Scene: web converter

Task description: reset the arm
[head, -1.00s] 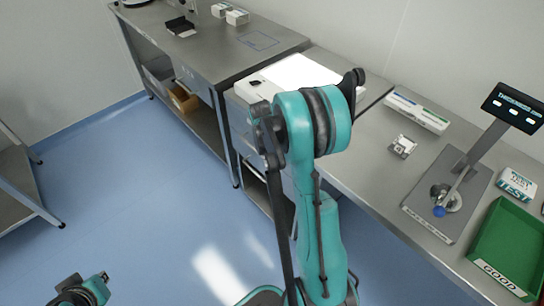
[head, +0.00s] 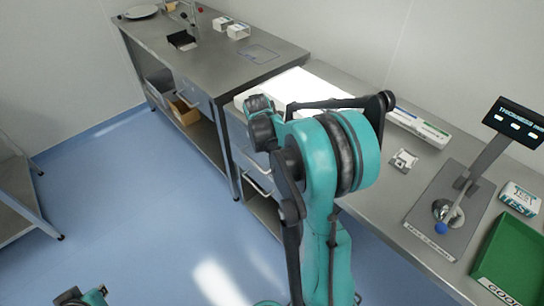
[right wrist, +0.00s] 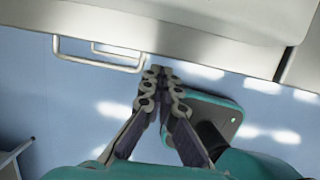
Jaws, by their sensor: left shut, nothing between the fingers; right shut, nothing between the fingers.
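My right arm (head: 340,190), teal and black, rises through the middle of the head view in front of the benches. In the right wrist view my right gripper (right wrist: 160,75) is shut and empty, its fingertips together over the blue floor, just below a metal drawer handle (right wrist: 98,64). I cannot tell whether they touch it. My left gripper (head: 84,297) shows only in part at the lower left edge of the head view, low over the floor, shut with nothing seen in it.
A steel bench (head: 225,62) stands at the back, with a second bench (head: 385,205) along the right. The right bench holds a stand with a screen (head: 514,117), a green bin (head: 512,255), a TEST box (head: 519,198) and a small white part (head: 403,160). The blue floor (head: 130,215) at left is clear.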

